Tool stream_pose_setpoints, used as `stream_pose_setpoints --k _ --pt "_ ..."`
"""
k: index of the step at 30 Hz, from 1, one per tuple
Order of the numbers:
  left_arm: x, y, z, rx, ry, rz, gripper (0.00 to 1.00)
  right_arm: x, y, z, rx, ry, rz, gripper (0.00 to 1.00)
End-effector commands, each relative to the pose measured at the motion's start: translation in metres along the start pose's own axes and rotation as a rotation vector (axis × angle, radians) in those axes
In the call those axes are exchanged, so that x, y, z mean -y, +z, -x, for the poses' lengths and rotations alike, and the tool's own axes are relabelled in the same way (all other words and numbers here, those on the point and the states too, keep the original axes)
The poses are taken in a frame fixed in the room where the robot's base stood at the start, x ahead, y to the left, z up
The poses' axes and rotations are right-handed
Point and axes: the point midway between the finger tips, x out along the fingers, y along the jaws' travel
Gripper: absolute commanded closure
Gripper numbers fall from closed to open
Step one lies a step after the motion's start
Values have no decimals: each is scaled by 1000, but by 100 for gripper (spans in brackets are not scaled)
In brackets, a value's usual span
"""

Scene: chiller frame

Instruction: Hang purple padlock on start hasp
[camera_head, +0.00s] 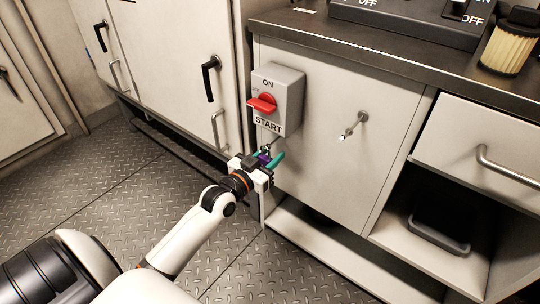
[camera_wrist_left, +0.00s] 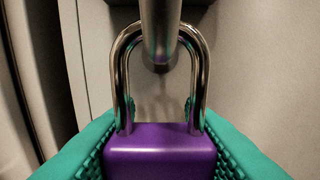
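My left gripper (camera_head: 269,161) is shut on the purple padlock (camera_wrist_left: 160,152), with its teal fingers on both sides of the body. The padlock shows as a small purple patch in the head view (camera_head: 263,157), just below the START box (camera_head: 277,98). In the left wrist view the padlock is upright, its closed-looking shackle (camera_wrist_left: 122,75) arching upward. A metal bar (camera_wrist_left: 160,28), apparently the start hasp, crosses the top of the shackle. I cannot tell whether the shackle hangs on it. My right gripper is not in view.
The START box has a red switch handle (camera_head: 262,104) above my gripper. A cabinet door with a metal knob (camera_head: 353,125) is to the right. A tall cabinet with black handles (camera_head: 209,78) stands left. The floor (camera_head: 130,195) around my arm is clear.

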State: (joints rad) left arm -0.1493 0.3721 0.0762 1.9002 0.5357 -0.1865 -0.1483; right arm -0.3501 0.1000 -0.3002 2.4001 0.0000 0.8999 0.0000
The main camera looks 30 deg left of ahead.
Motion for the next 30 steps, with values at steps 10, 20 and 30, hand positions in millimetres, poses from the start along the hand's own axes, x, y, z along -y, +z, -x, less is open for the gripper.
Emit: stream_pose_setpoints --k 10,20,30 --pt "0 0 0 0 0 0 40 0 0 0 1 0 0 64" --pt "0 1 26 -5 0 -2 40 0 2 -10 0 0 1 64" --pt "0 2 92 -4 -1 -1 40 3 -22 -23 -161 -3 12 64"
